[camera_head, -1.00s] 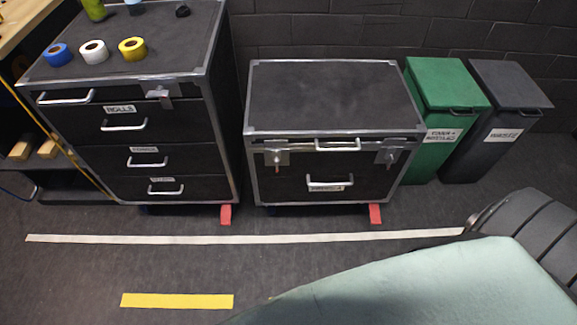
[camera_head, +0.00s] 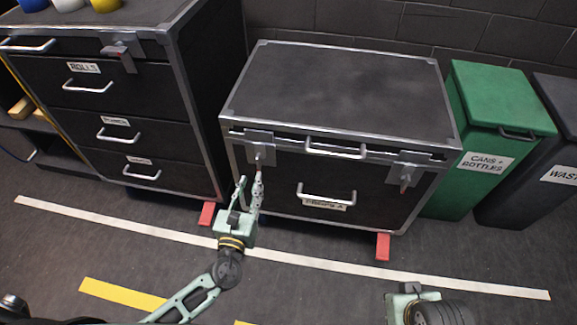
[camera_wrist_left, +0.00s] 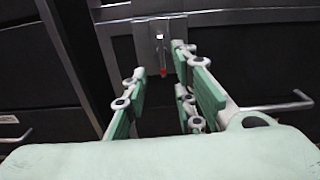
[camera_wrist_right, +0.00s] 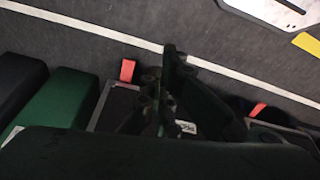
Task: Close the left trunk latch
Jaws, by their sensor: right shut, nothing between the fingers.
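The dark trunk (camera_head: 335,85) with silver metal edges stands in the middle of the head view, its lid down. Its left latch (camera_head: 260,150) is a silver plate on the front with a small lever hanging down, red at the tip. The latch also shows in the left wrist view (camera_wrist_left: 155,45), beyond the fingers. My left gripper (camera_head: 250,182) is open and empty, just in front of and below this latch. I cannot tell whether a finger touches the lever. My right gripper (camera_wrist_right: 165,85) is shut and empty, low and away from the trunk.
The right latch (camera_head: 408,175) and a front handle (camera_head: 325,195) are on the same trunk face. A drawer cabinet (camera_head: 110,125) stands to the left. Green (camera_head: 485,140) and dark grey (camera_head: 545,150) bins stand to the right. The floor in front is clear, with white tape (camera_head: 350,270).

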